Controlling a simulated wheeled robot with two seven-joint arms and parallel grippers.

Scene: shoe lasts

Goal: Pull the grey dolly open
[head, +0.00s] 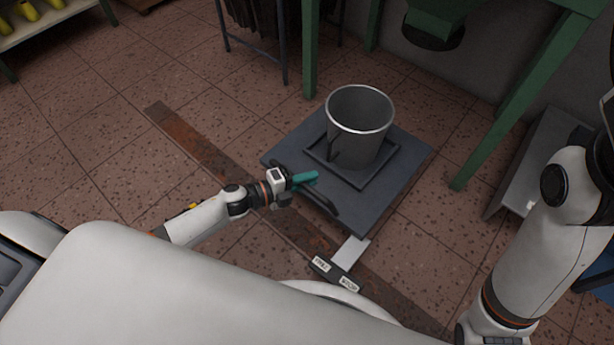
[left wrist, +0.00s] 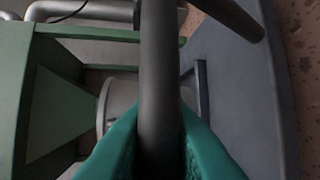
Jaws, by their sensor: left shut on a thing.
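The grey dolly (head: 385,208) is a flat square plate low on the floor in the head view, with a dark curved handle (head: 332,206) along its near left edge. A grey metal bucket (head: 358,132) stands upright on it inside a raised square rim. My left gripper (head: 306,180) has teal fingers and is shut on the handle. In the left wrist view, the handle (left wrist: 160,60) runs between the teal fingers (left wrist: 155,150), and the dolly's surface (left wrist: 235,95) lies to the right. My right arm shows at the right, but its gripper is out of view.
A rusty strip (head: 205,145) crosses the tiled floor beside the dolly. Green machine legs (head: 500,120) stand behind the dolly. A grey bench (head: 535,160) is at the right.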

